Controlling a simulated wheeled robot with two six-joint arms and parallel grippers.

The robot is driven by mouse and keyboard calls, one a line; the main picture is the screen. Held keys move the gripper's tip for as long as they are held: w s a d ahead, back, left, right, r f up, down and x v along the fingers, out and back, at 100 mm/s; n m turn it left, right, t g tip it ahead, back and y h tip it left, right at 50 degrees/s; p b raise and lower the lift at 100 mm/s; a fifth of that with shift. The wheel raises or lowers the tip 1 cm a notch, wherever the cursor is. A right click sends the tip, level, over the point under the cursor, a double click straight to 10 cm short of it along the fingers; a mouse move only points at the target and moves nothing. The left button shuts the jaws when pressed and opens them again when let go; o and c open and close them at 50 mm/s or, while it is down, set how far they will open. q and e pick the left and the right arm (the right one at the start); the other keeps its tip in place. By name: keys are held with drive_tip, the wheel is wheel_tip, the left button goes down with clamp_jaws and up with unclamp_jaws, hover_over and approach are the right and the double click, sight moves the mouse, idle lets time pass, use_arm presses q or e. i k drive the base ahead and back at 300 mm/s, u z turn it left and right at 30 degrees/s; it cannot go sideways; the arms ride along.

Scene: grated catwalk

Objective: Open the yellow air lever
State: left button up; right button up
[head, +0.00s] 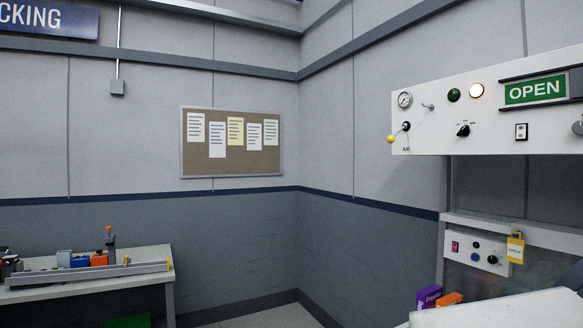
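The yellow air lever (391,139) is at the left end of a white control panel (440,130) at the upper right. It is a small yellow ball on a short arm that runs to a dark pivot, with a label below that seems to read "AIR". The ball sits left of and slightly below the pivot. A round gauge (404,99) is above it. Neither of my grippers is in view.
The panel also carries a green OPEN sign (535,90), lamps and a black knob (463,130). Below it are a smaller control box (476,250) and a white surface (500,312). A workbench (90,289) with tools stands left. Floor shows between.

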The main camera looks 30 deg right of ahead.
sight(391, 140)
drive_tip(key=u, duration=0.1)
drive_tip(key=i, duration=1.65)
drive_tip(key=z, duration=0.75)
drive_tip(key=i, duration=0.85)
drive_tip(key=z, duration=0.8)
